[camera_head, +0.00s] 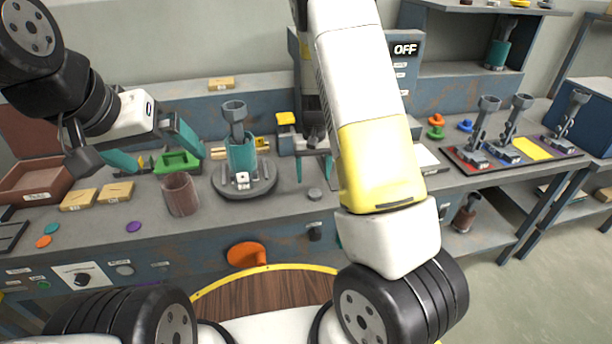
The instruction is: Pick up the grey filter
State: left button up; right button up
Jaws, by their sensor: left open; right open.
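A teal and grey shell (241,156) stands on a round dark base (245,187). A brown cup (181,195) stands left of it. Purple (134,227), orange (44,241) and teal (51,228) discs lie on the left. A machine reading OFF (405,49) stands behind my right arm.

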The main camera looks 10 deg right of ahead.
aim_at(315, 193)
jog(key=f, duration=0.6)
jog(key=shift+s+d+f, duration=0.1)
jog(key=shift+s+d, duration=0.15)
grip_shut()
